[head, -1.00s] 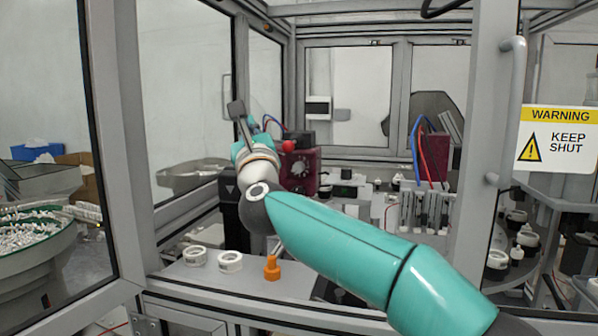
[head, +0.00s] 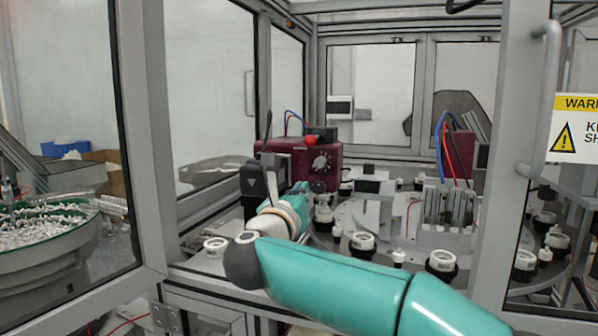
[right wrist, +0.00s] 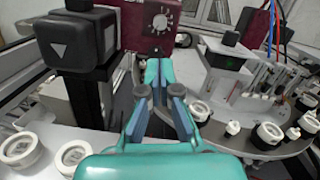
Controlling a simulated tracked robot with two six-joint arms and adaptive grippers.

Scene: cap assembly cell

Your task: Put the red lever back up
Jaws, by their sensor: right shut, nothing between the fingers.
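The red lever's round knob (head: 311,140) shows in the head view at the upper front of a dark red box (head: 272,147). Its shaft is too small to make out, so I cannot tell its angle. The box also shows at the top of the right wrist view (right wrist: 131,25), where I cannot make out the lever. My right gripper (head: 301,188) is below and in front of the box, partly hidden by my wrist. In the right wrist view its teal fingers (right wrist: 159,75) are shut and empty, pointing toward the box. My left gripper is not in view.
A black block with a white triangle (head: 253,181) stands on a post left of my right gripper. White rings (head: 215,246) and capped parts (head: 362,241) sit nearby. A grey door frame (head: 508,180) stands at the right, a window post (head: 146,130) at the left.

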